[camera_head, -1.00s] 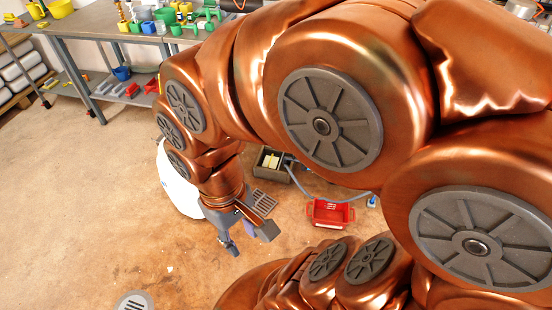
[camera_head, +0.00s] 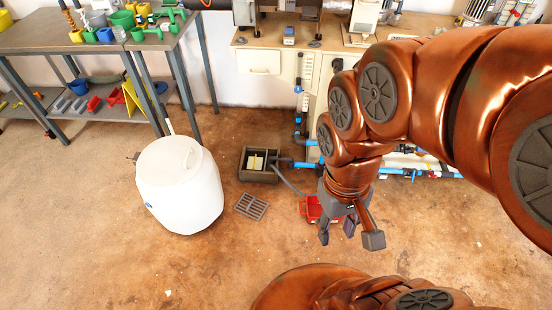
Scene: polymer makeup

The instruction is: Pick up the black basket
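No basket that is clearly black shows in the head view. A dark grey open box (camera_head: 244,171) sits on the floor near the middle, with pale yellow pieces in it; I cannot tell whether it is the black basket. A red basket (camera_head: 309,207) lies on the floor, partly hidden behind my gripper. My gripper (camera_head: 337,234) points down in front of the red basket, to the right of and nearer than the dark box. Its fingers are apart, with nothing seen between them.
A white barrel (camera_head: 180,188) stands left of the dark box. A floor grate (camera_head: 251,206) lies in front of the box. Grey workbenches (camera_head: 85,40) with coloured items stand at back left. Pipes and a hose run along the cabinet (camera_head: 262,62). The front left floor is clear.

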